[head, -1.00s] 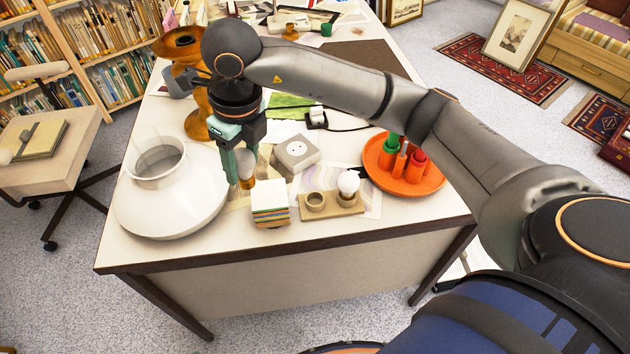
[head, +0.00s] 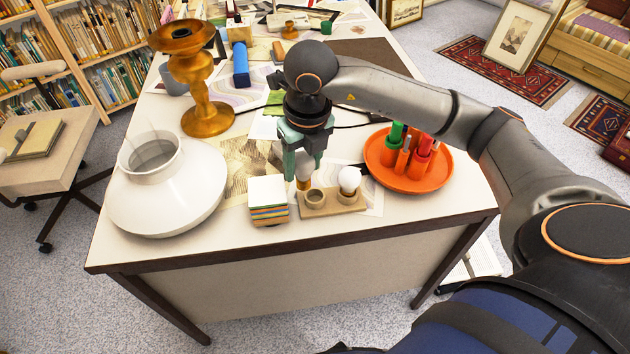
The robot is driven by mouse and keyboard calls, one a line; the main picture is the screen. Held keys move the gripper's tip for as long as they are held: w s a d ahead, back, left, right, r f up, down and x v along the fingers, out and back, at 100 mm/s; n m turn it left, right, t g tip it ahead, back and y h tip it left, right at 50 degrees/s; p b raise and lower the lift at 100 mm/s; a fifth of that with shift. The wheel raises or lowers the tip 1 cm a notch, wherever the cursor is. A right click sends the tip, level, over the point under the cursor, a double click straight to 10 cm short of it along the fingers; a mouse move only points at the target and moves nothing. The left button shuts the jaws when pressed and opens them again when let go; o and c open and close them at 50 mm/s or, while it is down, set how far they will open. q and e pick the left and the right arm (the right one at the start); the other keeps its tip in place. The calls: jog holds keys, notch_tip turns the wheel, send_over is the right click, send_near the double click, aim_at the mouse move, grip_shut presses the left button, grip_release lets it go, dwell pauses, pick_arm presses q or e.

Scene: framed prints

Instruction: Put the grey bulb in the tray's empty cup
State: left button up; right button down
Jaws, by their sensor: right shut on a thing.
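The tray (head: 333,206) is a small tan block with two cups near the table's front edge. Its left cup (head: 314,196) is empty. Its right cup holds a white bulb (head: 349,178). My right gripper (head: 303,172) points down and is shut on the grey bulb (head: 304,168), whose brass base (head: 303,184) hangs below the fingers. The bulb is upright, close to the empty cup and slightly left of or behind it; the exact gap cannot be told. The fingers hide part of the bulb. My left gripper is not in view.
A stack of coloured cards (head: 268,200) stands just left of the tray. A large white vase (head: 165,190) is at the left, with an amber candlestick (head: 205,95) behind it. An orange dish (head: 405,175) with green and red cylinders is at the right.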

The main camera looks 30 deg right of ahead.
jog(key=shift+s+d+f, duration=0.15)
jog(key=shift+d+f, duration=0.3)
jog(key=shift+f, duration=0.1)
jog(key=shift+s+d+f, duration=0.15)
jog(key=shift+d+f, duration=0.3)
jog(key=shift+f, duration=0.1)
jog(key=shift+d+f, duration=0.2)
jog(key=shift+f, duration=1.55)
jog(key=shift+f+b, duration=0.25)
jog(key=shift+b, duration=0.15)
jog(key=c, duration=0.5)
grip_release()
jog(key=shift+r, duration=0.1)
jog(key=shift+c, duration=0.2)
jog(key=shift+r, duration=0.1)
notch_tip(320, 180, up, 12)
jog(key=s+p, duration=0.2)
